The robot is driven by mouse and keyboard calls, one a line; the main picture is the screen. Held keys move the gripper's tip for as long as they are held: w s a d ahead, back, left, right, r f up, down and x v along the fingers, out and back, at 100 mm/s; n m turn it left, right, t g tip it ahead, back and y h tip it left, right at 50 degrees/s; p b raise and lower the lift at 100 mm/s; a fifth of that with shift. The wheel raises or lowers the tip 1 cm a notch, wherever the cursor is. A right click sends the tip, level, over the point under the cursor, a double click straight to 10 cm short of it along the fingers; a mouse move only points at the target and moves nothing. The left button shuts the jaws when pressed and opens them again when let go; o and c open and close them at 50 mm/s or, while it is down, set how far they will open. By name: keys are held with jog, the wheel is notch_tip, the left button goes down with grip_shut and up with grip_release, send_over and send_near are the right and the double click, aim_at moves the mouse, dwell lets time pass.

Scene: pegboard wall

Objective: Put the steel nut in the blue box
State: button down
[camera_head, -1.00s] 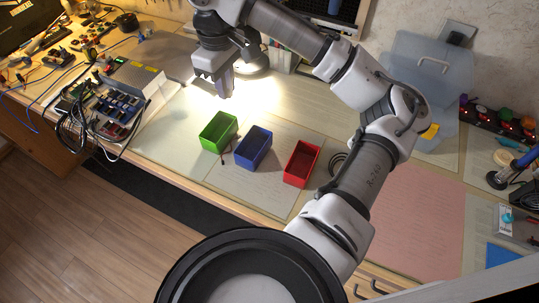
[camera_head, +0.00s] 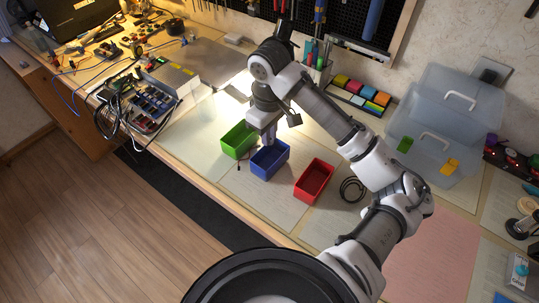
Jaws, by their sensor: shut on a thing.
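The blue box (camera_head: 268,171) stands on the workbench between the green box and the red box, its open top facing up. My gripper (camera_head: 268,141) points down at the back rim of the blue box, with its fingertips over or just inside the opening; I cannot tell how deep. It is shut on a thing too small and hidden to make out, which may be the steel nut. I see no steel nut elsewhere on the bench.
The green box (camera_head: 227,152) is close on the left and the red box (camera_head: 305,193) on the right. A coiled black cable (camera_head: 352,190) lies right of the red box. Clear bins (camera_head: 440,120) stand at the back right. Bare mat lies in front of the boxes.

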aim_at(269, 163)
notch_tip(269, 163, down, 9)
jog(key=shift+f, duration=0.2)
jog(key=shift+f, duration=0.1)
jog(key=c, duration=1.4)
grip_release()
